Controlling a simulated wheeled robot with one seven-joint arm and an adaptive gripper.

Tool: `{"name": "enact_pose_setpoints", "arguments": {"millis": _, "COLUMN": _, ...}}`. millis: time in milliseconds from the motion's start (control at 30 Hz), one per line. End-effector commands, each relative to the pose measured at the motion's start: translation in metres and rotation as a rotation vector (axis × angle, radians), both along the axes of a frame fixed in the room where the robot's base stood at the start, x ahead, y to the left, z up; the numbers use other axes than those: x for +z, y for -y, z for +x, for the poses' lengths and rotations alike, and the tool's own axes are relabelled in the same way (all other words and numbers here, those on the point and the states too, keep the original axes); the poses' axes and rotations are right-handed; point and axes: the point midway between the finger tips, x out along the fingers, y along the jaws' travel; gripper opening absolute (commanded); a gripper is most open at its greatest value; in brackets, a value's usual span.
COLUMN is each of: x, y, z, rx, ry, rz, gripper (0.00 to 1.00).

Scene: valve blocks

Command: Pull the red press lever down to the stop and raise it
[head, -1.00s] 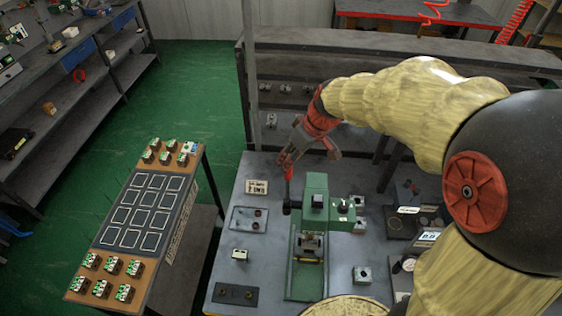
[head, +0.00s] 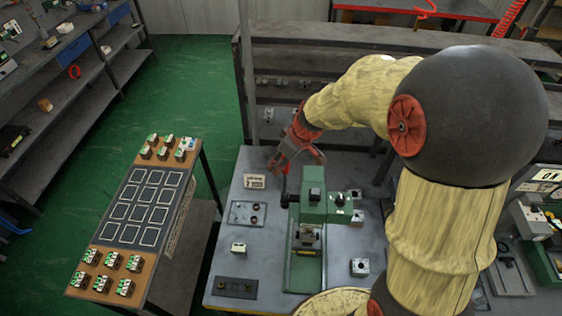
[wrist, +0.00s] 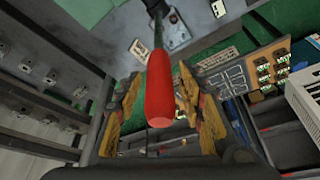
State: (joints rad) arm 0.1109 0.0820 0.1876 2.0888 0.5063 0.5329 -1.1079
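The green press (head: 313,208) stands on the grey workbench, with its lever (head: 285,190) rising on its left side. In the wrist view the lever's red handle (wrist: 159,92) points toward the camera, on a dark rod. My gripper (head: 281,163) is at the top of the lever. The wrist view shows my gripper (wrist: 163,112) open, its yellow-padded fingers on either side of the red handle. A gap shows on the left; the right finger is closer, and I cannot tell whether it touches. In the head view the fingers partly hide the handle.
A small sign (head: 254,182) and a grey plate (head: 247,213) lie left of the press. A side table (head: 135,215) with a panel of outlined squares and several small blocks stands farther left. A dark shelf rack (head: 400,58) runs behind the bench.

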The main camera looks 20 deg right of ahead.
Motion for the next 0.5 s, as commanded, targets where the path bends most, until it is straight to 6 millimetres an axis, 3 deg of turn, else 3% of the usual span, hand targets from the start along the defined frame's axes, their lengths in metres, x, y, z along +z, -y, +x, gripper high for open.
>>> {"name": "enact_pose_setpoints", "arguments": {"millis": 267, "x": -0.0016, "y": -0.0003, "z": 0.0006, "rx": -0.001, "ry": 0.000, "rz": 0.000, "gripper": 0.39}}
{"name": "enact_pose_setpoints", "arguments": {"millis": 500, "x": -0.0015, "y": -0.0003, "z": 0.0006, "rx": -0.001, "ry": 0.000, "rz": 0.000, "gripper": 0.25}}
